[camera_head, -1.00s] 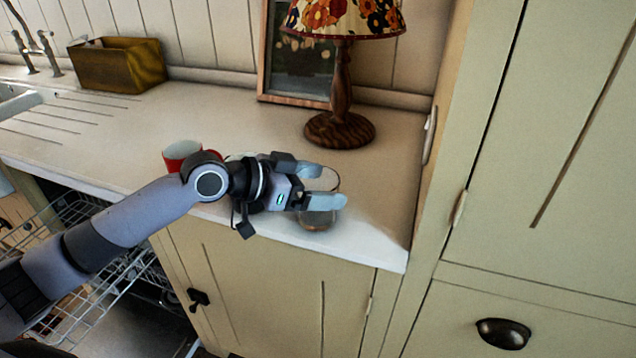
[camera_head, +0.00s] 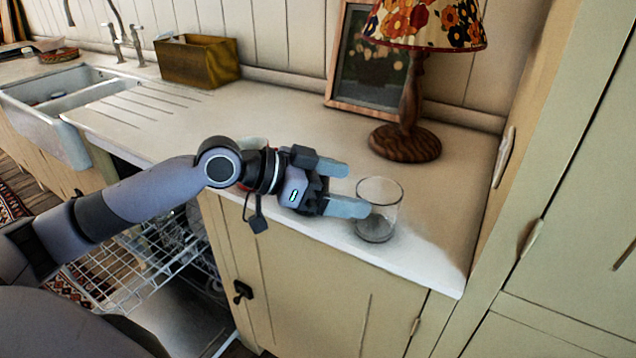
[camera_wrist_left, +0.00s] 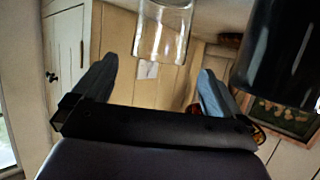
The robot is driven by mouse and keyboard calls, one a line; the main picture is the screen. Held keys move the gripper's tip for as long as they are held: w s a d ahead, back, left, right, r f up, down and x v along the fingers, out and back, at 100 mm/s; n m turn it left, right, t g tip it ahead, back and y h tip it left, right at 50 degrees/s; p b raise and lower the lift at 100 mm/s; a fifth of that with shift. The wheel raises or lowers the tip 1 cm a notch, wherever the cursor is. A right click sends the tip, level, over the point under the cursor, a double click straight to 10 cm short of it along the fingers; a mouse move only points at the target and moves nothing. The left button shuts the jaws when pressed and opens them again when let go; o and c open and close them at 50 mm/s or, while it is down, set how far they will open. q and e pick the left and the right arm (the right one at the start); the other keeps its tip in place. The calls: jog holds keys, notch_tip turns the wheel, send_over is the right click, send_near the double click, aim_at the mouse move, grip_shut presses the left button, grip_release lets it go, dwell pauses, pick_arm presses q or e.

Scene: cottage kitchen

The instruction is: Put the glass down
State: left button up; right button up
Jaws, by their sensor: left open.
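A clear, empty glass (camera_head: 379,210) stands upright on the white countertop (camera_head: 270,125), near its front edge. My left gripper (camera_head: 356,188) is open, with its fingers pointing right toward the glass. The fingertips are just left of the glass, and the nearer one overlaps its edge in the head view. In the left wrist view the glass (camera_wrist_left: 162,30) is beyond the tips of the two spread fingers, with nothing between them. My right gripper is not in view.
A lamp (camera_head: 408,115) with a flowered shade and a framed picture (camera_head: 340,100) stand behind the glass. A tall cabinet (camera_head: 560,150) bounds the counter at right. An open dishwasher rack (camera_head: 130,262) is below left. A brass-coloured box (camera_head: 197,62) stands by the sink.

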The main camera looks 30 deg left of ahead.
pick_arm(q)
jog(key=shift+b+v, duration=0.35)
jog(key=shift+v, duration=1.95)
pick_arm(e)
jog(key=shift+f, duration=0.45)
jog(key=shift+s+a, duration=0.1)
